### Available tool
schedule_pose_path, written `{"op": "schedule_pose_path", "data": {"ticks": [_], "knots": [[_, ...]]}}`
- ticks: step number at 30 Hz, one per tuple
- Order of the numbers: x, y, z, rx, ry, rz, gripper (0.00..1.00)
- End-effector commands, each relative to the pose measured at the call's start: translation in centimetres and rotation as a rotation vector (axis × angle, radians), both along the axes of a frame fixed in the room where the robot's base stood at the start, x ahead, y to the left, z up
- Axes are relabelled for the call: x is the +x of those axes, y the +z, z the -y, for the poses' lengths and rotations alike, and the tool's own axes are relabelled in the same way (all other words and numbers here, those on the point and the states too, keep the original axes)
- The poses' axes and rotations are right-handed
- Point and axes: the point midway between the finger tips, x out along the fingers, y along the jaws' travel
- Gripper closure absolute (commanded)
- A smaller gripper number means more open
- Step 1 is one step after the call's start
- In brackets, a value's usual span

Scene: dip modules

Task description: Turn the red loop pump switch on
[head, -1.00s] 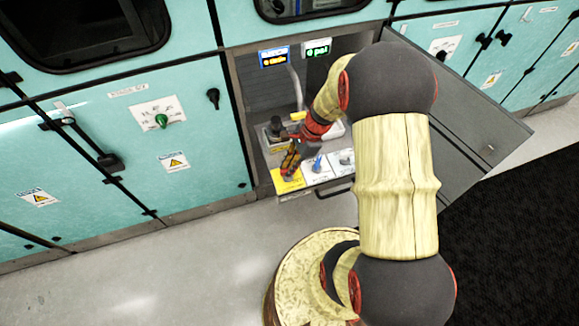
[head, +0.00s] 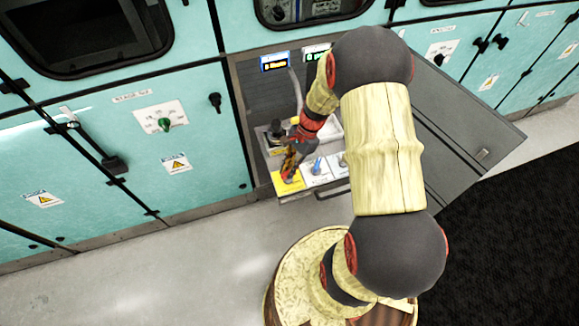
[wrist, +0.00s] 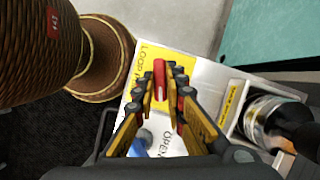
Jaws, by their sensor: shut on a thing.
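The red switch (wrist: 160,78) stands on a yellow panel with "LOOP" lettering (wrist: 180,64), at the near left corner of a pulled-out white tray. The yellow panel also shows in the head view (head: 284,189). My gripper (wrist: 162,88) is over the panel, with one finger on each side of the red switch, and is shut on it. In the head view my gripper (head: 289,166) reaches down to the yellow panel and mostly hides the switch. Its exact turn angle is hard to tell.
A blue switch (head: 316,167) stands right beside the yellow panel on a white one. A black-topped bottle (wrist: 288,122) sits in the tray behind. A grey door (head: 465,135) stands open at right. Lit displays (head: 275,60) hang above.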

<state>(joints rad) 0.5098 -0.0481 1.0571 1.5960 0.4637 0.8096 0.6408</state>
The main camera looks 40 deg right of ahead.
Motion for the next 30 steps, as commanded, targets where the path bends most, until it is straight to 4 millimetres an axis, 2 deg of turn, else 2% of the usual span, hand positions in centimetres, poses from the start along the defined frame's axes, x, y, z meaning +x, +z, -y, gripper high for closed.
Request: {"op": "schedule_pose_path", "data": {"ticks": [30], "knots": [[0.49,0.18,-0.37,0.001,0.955,-0.001,1.00]]}}
